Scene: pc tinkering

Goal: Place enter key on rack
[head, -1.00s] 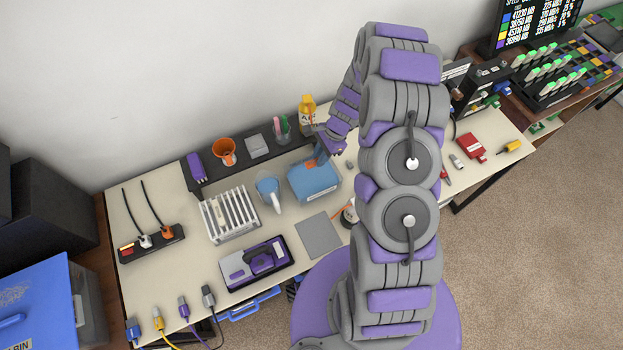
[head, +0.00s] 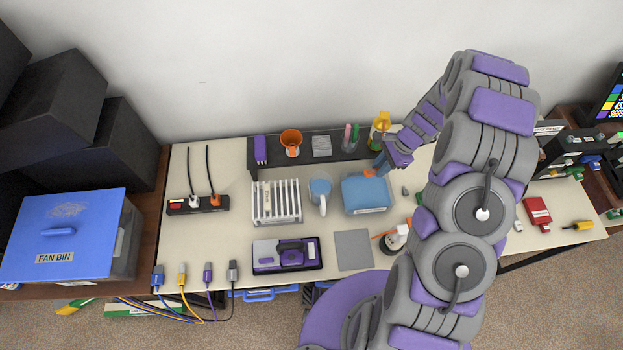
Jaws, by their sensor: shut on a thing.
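My gripper (head: 380,169) is at the back of the table, over the rear edge of a blue box (head: 367,197). A small orange piece (head: 369,173) shows at the fingertips, and the jaws are shut on it. It may be the enter key, but it is too small to read. I cannot tell whether the piece touches the box.
A black shelf holds an orange cup (head: 291,141), a grey block (head: 322,146) and pens in a holder (head: 350,140). A yellow bottle (head: 380,124) stands behind my gripper. In front lie a grey pad (head: 353,250) and a purple-and-black device (head: 287,255). A power strip (head: 198,205) is at left.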

